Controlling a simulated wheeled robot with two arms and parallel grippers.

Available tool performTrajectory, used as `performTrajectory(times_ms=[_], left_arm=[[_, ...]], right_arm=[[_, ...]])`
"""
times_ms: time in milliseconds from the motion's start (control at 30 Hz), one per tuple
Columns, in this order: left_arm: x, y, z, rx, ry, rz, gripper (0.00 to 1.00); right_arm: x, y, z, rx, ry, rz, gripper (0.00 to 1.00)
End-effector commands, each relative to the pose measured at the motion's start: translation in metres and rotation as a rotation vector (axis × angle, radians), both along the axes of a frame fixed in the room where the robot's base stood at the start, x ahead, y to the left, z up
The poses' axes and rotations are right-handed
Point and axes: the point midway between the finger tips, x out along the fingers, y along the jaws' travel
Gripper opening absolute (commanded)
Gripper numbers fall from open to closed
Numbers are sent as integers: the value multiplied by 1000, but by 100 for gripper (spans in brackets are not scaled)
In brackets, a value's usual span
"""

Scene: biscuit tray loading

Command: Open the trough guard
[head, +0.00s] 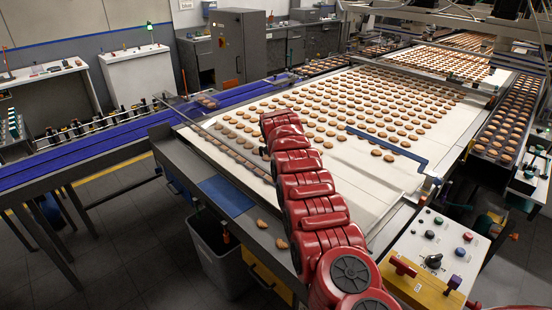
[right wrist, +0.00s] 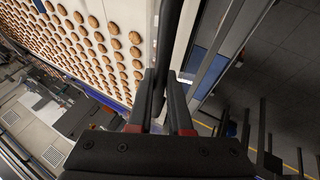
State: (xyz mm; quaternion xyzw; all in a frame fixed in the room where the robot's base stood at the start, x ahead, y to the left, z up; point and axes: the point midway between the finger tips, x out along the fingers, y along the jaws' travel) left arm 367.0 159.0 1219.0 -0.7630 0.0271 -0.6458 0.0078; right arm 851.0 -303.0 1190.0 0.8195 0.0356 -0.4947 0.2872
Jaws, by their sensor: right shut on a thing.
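The trough guard (head: 200,128) shows as a long, thin rail along the near left edge of the white biscuit belt, beside a narrow row of biscuits. Its right part is hidden behind my red right arm, and I cannot tell how far it is tilted. My right gripper (right wrist: 163,92) is shut on a dark bar (right wrist: 171,35) that runs up between its fingers in the right wrist view. In the head view my right arm reaches over the belt edge and hides its own gripper. My left gripper is in neither view.
The white belt (head: 340,160) carries many rows of biscuits; its near part is bare. A blue bar (head: 388,147) crosses it. A control panel (head: 436,243) stands at lower right. A grey bin (head: 220,255) stands below the front edge. A blue conveyor (head: 100,150) runs at left.

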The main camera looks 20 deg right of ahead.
Motion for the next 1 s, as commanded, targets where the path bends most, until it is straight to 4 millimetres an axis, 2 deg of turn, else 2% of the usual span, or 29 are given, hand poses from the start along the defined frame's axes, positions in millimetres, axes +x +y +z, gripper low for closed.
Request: performTrajectory(times_ms=[67, 600, 633, 800, 1000], left_arm=[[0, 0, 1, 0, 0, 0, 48], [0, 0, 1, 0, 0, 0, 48], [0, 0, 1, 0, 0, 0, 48], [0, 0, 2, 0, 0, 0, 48], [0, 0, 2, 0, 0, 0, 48]], right_arm=[[-2, -5, -1, -2, 6, -4, 0], [-1, -5, -2, -3, 6, -5, 0], [-1, -5, -2, -3, 6, -5, 19], [-1, -4, -1, -3, 4, -3, 47], [0, -3, -1, -1, 5, -1, 47]])
